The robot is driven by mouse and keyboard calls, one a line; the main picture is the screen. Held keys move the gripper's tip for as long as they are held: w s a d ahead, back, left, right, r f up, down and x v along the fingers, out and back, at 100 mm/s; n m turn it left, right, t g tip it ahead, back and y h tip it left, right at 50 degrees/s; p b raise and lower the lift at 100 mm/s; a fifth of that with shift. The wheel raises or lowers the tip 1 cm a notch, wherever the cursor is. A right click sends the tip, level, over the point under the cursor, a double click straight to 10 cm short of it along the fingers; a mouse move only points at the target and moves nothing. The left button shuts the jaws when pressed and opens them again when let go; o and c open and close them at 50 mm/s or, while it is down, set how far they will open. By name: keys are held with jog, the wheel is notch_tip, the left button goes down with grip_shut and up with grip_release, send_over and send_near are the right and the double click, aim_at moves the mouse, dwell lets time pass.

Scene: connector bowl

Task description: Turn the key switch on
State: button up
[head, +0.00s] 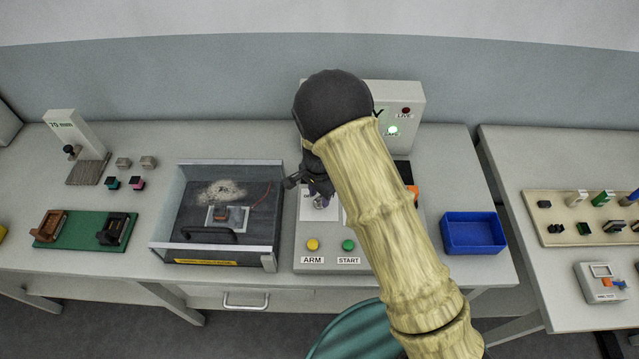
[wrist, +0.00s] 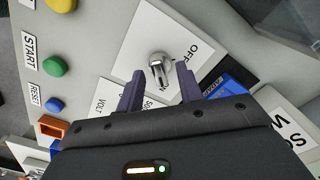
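The key switch is a small silver knob (wrist: 160,66) on a white label plate (wrist: 146,32) with OFF printed on it. My gripper (wrist: 161,73) is open, with one dark finger on each side of the knob and gaps between. In the head view my gripper (head: 318,190) is low over the grey control panel (head: 304,232), at the silver knob (head: 321,202). My arm hides much of the panel's right side. Whether the fingers touch the plate I cannot tell.
ARM's yellow button (head: 313,244) and START's green button (head: 348,245) are on the panel's front. On the back box, the SAFE lamp (head: 393,131) glows green and the LIVE lamp (head: 406,111) is dark. A clear-sided case (head: 268,262) stands left, a blue bin (head: 473,232) right.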

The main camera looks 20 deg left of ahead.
aim_at(319, 198)
notch_tip(319, 198, up, 17)
jog(key=b, duration=0.3)
jog(key=shift+r, duration=0.1)
dwell(0.5)
jog(key=s+d+r+n+t, duration=0.1)
jog(key=d, duration=0.8)
jog(key=s+d+r+n, duration=0.1)
jog(key=s+d, duration=0.1)
jog(key=d, duration=0.7)
jog(key=s+d+n+t, duration=0.1)
jog(key=s+d+n, duration=0.3)
jog(key=s+d, duration=0.5)
jog(key=shift+s+d+f+t, duration=0.2)
jog(key=shift+s+d+t, duration=0.15)
jog(key=shift+d, duration=0.75)
jog(key=shift+d, duration=0.1)
